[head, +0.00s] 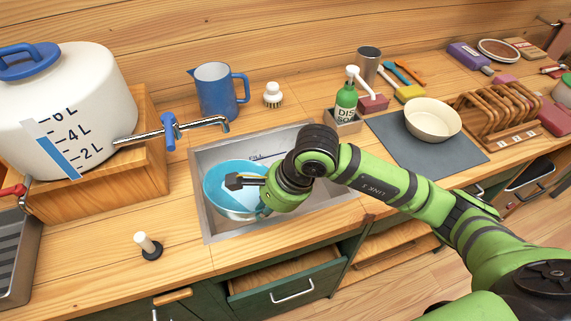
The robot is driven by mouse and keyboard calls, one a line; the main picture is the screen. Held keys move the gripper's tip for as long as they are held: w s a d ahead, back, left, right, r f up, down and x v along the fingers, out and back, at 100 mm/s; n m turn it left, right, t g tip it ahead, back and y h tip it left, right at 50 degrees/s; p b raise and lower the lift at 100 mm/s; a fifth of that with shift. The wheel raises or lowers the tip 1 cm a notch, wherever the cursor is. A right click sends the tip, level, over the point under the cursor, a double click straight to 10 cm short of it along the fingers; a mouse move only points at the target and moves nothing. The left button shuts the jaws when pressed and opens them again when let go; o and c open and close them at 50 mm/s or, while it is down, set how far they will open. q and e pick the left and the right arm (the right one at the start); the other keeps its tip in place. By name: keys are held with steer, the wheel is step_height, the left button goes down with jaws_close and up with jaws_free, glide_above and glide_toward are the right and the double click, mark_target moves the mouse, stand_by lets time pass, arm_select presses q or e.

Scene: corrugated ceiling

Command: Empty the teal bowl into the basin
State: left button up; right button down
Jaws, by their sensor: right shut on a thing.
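The teal bowl (220,197) is inside the grey metal basin (197,160), toward its left side. My right arm reaches in from the right, and its gripper (249,190) is over the bowl, shut at the bowl's right side. The wrist hides the bowl's right part and the exact grip. The bowl's inside looks light blue; I cannot tell how much it holds or whether it is tilted. The basin's right part is partly covered by my arm. My left gripper is not in view.
A white water tank (90,95) with a metal tap (180,131) stands left of the basin. A blue pitcher (215,95), a brush (273,95) and a green soap bottle (346,100) stand behind it. A drawer (285,275) below is open.

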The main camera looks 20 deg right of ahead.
steer(key=shift+w+d+y, duration=0.15)
steer(key=shift+d+y, duration=0.1)
steer(key=shift+y, duration=0.05)
steer(key=shift+w+d+r, duration=0.1)
steer(key=shift+w+d+g+y, duration=0.15)
steer(key=shift+d+g+y, duration=0.1)
steer(key=shift+g+y, duration=0.05)
steer(key=shift+w+d, duration=0.1)
steer(key=shift+d, duration=0.1)
steer(key=shift+w+d+y, duration=0.15)
steer(key=shift+d+y, duration=0.1)
steer(key=shift+y, duration=0.05)
steer(key=shift+w+d+m, duration=0.1)
steer(key=shift+m, duration=0.2)
steer(key=shift+w+d+r+g+y+p, duration=0.2)
steer(key=shift+d+g+y+p, duration=0.1)
steer(key=shift+g+y+p, duration=0.15)
steer(key=shift+d, duration=0.1)
